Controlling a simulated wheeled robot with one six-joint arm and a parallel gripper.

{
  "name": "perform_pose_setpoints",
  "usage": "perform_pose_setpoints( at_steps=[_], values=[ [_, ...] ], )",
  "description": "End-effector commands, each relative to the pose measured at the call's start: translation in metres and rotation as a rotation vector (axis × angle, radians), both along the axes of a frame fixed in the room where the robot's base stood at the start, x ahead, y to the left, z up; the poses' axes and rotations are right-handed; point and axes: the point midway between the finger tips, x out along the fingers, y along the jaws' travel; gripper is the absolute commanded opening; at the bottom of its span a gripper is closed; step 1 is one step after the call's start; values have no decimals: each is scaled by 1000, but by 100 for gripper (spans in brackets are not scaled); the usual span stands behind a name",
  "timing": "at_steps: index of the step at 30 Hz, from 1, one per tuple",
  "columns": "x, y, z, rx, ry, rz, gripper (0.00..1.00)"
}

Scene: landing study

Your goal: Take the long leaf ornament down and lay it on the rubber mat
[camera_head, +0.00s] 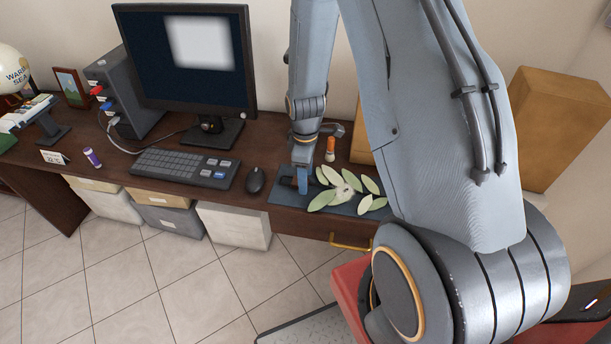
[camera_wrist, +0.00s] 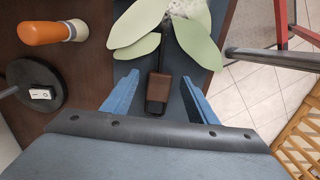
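The long leaf ornament (camera_head: 345,187) has several pale green leaves and lies on a flat blue-grey mat (camera_head: 283,194) at the desk's front right. The wrist view shows its leaves (camera_wrist: 198,40) at the top, with a brown and black end piece (camera_wrist: 158,90) pointing toward me. My gripper (camera_head: 303,188) is low over the mat, just left of the leaves. In the wrist view my gripper (camera_wrist: 160,77) is open, with blue fingers either side of the end piece and a gap on both sides. My arm hides part of the mat's right end.
An orange-topped bottle (camera_head: 330,149) stands behind the ornament; a dark round base (camera_wrist: 36,88) is nearby. A mouse (camera_head: 256,180), keyboard (camera_head: 184,167) and monitor (camera_head: 190,65) are to the left. A red seat (camera_head: 350,290) is in front of the desk.

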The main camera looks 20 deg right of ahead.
Motion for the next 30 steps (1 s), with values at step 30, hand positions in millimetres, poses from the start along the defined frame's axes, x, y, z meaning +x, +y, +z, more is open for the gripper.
perform_pose_setpoints(
  at_steps=[30],
  values=[
    [0, 0, 76, -1, -1, 0, 53]
  ],
)
